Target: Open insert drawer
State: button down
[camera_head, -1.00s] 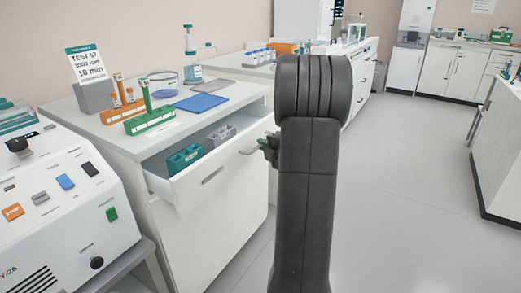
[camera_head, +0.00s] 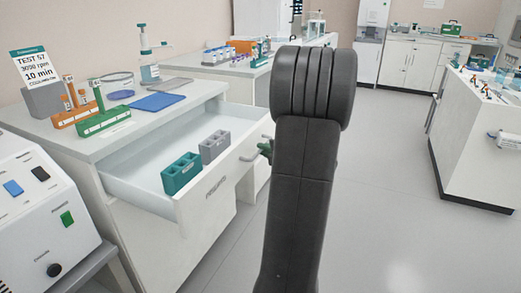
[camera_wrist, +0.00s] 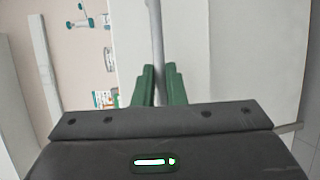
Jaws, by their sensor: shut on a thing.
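The insert drawer (camera_head: 215,200) is pulled out of the white cabinet in the head view. Inside it stand a teal insert (camera_head: 181,174) and a grey insert (camera_head: 214,146). My gripper (camera_head: 265,149) is at the right part of the drawer front, mostly hidden behind my dark arm. In the wrist view my gripper's green fingers (camera_wrist: 159,85) are closed around the grey bar handle (camera_wrist: 157,45). The handle also shows in the head view (camera_head: 248,156), where its right end is hidden.
On the cabinet top (camera_head: 70,138) stand an orange rack (camera_head: 72,115), a green rack (camera_head: 104,121), a blue mat (camera_head: 157,102) and a dispenser bottle (camera_head: 149,70). A white machine (camera_head: 40,220) is at the left. The floor (camera_head: 390,200) to the right is clear.

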jog(key=c, duration=1.5)
grip_release()
jog(key=p+v, duration=0.2)
jog(key=v, duration=1.2)
jog(key=shift+w+a, duration=0.15)
jog(key=b+x, duration=0.2)
jog(key=x, duration=1.1)
jog(key=shift+w+a, duration=0.2)
